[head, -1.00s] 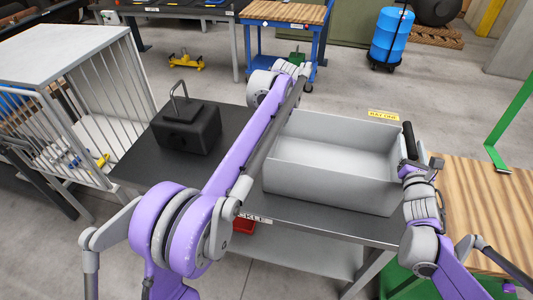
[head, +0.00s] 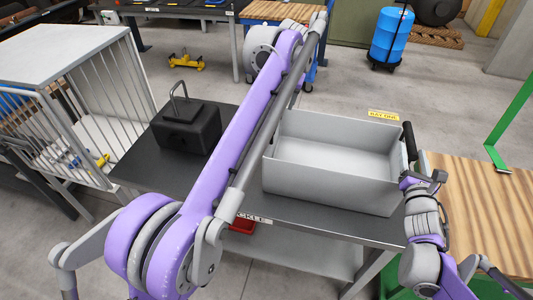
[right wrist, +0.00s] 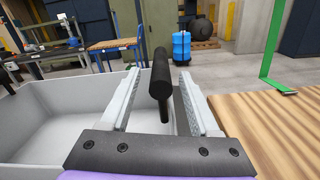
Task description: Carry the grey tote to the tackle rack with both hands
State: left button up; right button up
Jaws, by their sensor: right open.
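The grey tote (head: 335,184) is an open, empty bin. It stands on the dark top of a table whose front edge bears a partly covered label (head: 254,218) ending in "CKLE". A black handle (head: 409,141) is at its right end; this handle also shows in the right wrist view (right wrist: 160,76). My right gripper (head: 420,179) is by that end. In the right wrist view its fingers (right wrist: 157,95) are apart, with the handle seen between them, not clamped. My left arm crosses in front of the tote's left end and hides it. My left gripper cannot be seen.
A black block with a loop handle (head: 187,127) stands left on the dark top. A yellow label (head: 383,115) is behind the tote. A wooden-topped table (head: 475,205) is close on the right. A white barred cage (head: 85,95) is on the left.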

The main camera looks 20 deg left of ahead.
aim_at(270, 127)
jog(key=s+d, duration=0.1)
jog(key=s, duration=0.7)
jog(key=shift+s, duration=0.2)
